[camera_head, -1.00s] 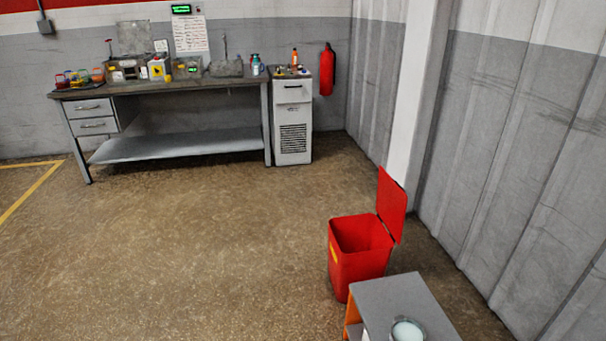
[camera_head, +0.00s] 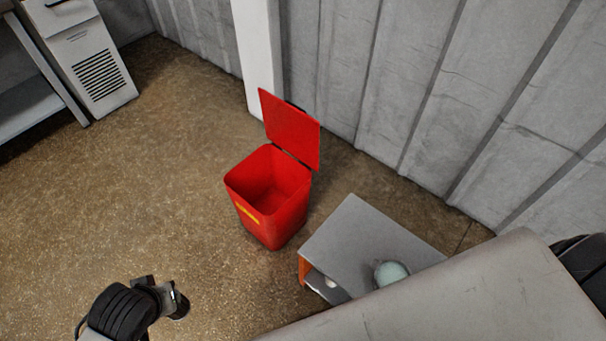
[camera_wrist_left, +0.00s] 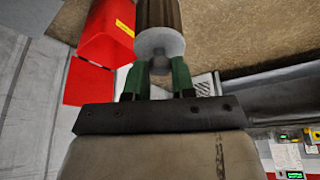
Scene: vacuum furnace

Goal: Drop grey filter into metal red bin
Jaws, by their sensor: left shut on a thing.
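The red metal bin (camera_head: 268,195) stands on the floor near the middle of the head view. Its lid (camera_head: 291,130) is raised and its inside looks empty. My left gripper (camera_head: 168,296) is at the lower left of the head view, left of and nearer than the bin. In the left wrist view its green fingers (camera_wrist_left: 158,76) are shut on the filter (camera_wrist_left: 160,22), a ribbed brownish-grey cylinder with a pale grey end. The bin also shows there at the upper left (camera_wrist_left: 101,42), beside the filter. My right gripper is not in view.
A low grey-topped stand (camera_head: 350,232) is right of and close to the bin, with a pale round item (camera_head: 390,272) on it. A white post and grey ribbed wall (camera_head: 400,80) are behind. The floor left of the bin is clear.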

